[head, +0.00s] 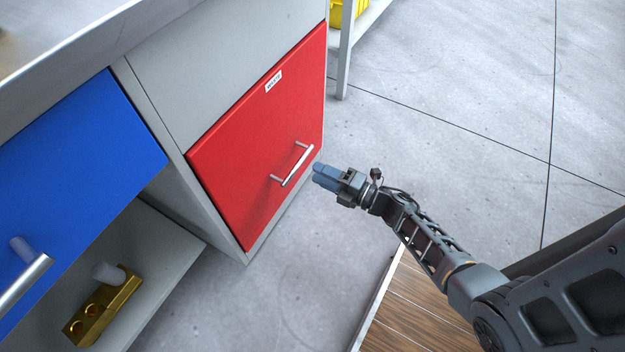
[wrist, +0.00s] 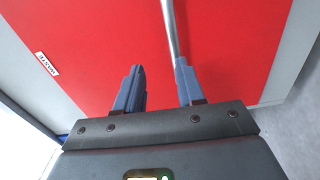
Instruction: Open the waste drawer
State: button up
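The red waste drawer front (head: 250,130) is closed flush in the grey cabinet, with a small white label (head: 273,81) near its top edge. Its silver bar handle (head: 298,166) sits low on the front. My gripper (head: 317,173) is just right of the handle in the head view, with its blue fingers pointing towards it. In the wrist view my gripper (wrist: 160,78) is open with a gap between its fingers. The handle (wrist: 170,32) shows beside the tip of the right finger, and I cannot tell whether they touch. Nothing is held.
A blue drawer (head: 75,180) with its own handle is at the left. Below it a gold block (head: 95,310) lies on a grey shelf (head: 165,265). A rack leg (head: 344,60) stands beyond the cabinet. The concrete floor (head: 450,80) right of the drawer is clear.

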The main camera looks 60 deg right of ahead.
aim_at(298, 163)
jog(key=w, duration=0.2)
jog(key=w+f+b, duration=0.1)
jog(key=w, duration=0.2)
jog(key=w+f, duration=0.1)
jog(key=w, duration=0.2)
jog(key=shift+w+d+f+b, duration=0.1)
jog(key=shift+w+d+b, duration=0.05)
jog(key=shift+d+b, duration=0.25)
jog(key=shift+c, duration=0.2)
grip_shut()
